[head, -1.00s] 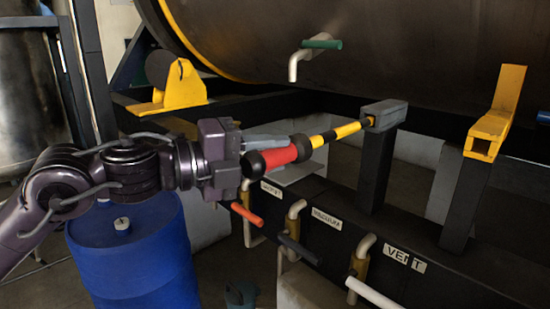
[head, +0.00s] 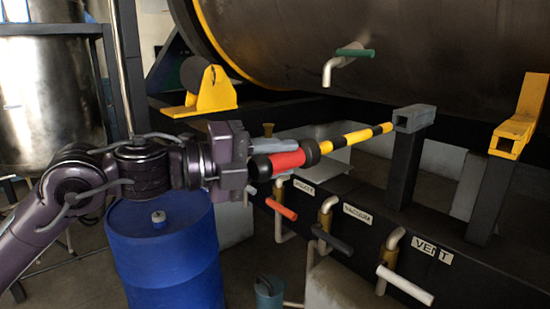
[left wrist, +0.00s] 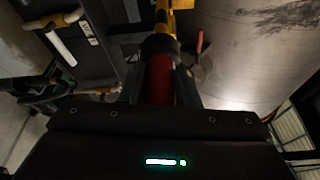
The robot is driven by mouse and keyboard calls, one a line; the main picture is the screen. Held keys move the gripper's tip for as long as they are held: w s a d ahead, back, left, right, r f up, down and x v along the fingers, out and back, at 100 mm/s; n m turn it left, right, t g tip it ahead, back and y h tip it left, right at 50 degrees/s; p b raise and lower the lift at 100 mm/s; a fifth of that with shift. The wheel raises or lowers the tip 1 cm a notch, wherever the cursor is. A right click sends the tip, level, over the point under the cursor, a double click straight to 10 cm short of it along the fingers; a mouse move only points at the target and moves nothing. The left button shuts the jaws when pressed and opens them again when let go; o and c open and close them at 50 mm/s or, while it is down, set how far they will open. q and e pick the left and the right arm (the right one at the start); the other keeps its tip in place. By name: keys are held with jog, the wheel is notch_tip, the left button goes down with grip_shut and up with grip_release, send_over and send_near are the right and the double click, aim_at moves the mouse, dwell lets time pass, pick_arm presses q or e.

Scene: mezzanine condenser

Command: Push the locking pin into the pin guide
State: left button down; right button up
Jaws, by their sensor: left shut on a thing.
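The locking pin has a red grip (head: 287,160) with black ends and a yellow-and-black striped rod. My left gripper (head: 268,158) is shut on the grip, and the rod points right and slightly up. The left wrist view shows the red grip (left wrist: 160,80) between my two fingers. The pin guide is a grey block (head: 413,118) with a square opening on top of a dark post. The rod's tip is at the guide's left edge in the head view; I cannot tell if it touches. My right gripper is not in view.
A yellow bracket (head: 518,125) stands on a second post at right. Below the pin are valves with orange (head: 281,209), dark (head: 332,240) and white (head: 405,286) handles. A large dark tank (head: 420,45) hangs above. A blue drum (head: 165,250) stands below my left arm.

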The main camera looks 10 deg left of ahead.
aim_at(250, 169)
pick_arm(q)
jog(key=shift+w+r, duration=0.1)
jog(key=shift+a, duration=0.2)
jog(key=shift+s+a+b, duration=0.25)
jog(key=shift+s+b, duration=0.1)
jog(key=shift+b, duration=0.15)
jog(key=shift+s+a+b, duration=0.35)
jog(key=shift+s, duration=0.2)
jog(key=shift+s+a+b, duration=0.35)
jog(key=shift+s, duration=0.2)
jog(key=shift+s+a+b, duration=0.9)
jog(key=shift+s+b, duration=0.1)
jog(key=shift+s, duration=0.05)
jog(key=s+a+b, duration=1.5)
jog(key=s+b, duration=0.1)
jog(key=s, duration=0.2)
jog(key=shift+s, duration=0.2)
